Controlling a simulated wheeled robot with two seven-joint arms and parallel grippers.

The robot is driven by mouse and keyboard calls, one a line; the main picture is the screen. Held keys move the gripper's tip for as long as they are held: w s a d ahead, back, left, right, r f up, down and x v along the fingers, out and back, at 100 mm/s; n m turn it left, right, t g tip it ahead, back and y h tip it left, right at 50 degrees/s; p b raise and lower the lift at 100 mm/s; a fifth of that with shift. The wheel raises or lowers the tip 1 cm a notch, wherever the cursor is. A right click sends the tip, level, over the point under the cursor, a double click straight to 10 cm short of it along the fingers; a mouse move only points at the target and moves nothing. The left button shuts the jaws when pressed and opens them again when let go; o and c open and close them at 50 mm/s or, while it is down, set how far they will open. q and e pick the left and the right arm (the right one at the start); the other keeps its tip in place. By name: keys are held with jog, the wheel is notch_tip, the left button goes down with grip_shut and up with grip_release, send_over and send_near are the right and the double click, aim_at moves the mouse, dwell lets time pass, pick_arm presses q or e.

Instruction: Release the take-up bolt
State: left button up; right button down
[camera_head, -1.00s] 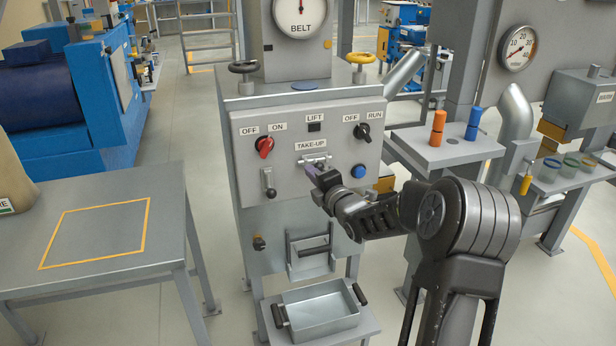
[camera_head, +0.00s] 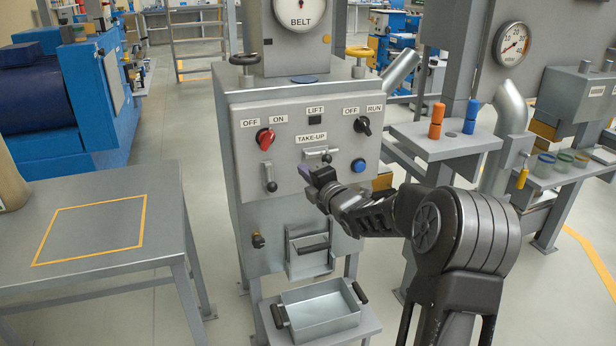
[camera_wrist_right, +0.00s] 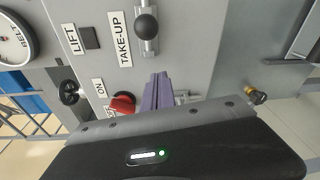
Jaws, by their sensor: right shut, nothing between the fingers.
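The take-up bolt (camera_head: 318,154) is a small metal slide bolt under the TAKE-UP label on the grey panel. In the right wrist view the bolt's black ball knob (camera_wrist_right: 146,27) stands out from its metal mount. My right gripper (camera_head: 305,172) is just below and left of the bolt, in front of the panel. Its purple fingers (camera_wrist_right: 158,92) are shut, empty and apart from the knob. They partly cover a metal lever (camera_wrist_right: 183,97) behind them in the wrist view. My left gripper is not in view.
Around the bolt are a red OFF/ON switch (camera_head: 265,139), a black OFF/RUN switch (camera_head: 364,125), a blue button (camera_head: 358,165) and the lever (camera_head: 269,177). A metal tray (camera_head: 320,312) stands below. A table (camera_head: 90,270) is at left.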

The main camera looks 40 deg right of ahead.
jog(key=v, duration=0.8)
jog(key=shift+s+d, duration=0.25)
jog(key=shift+s, duration=0.2)
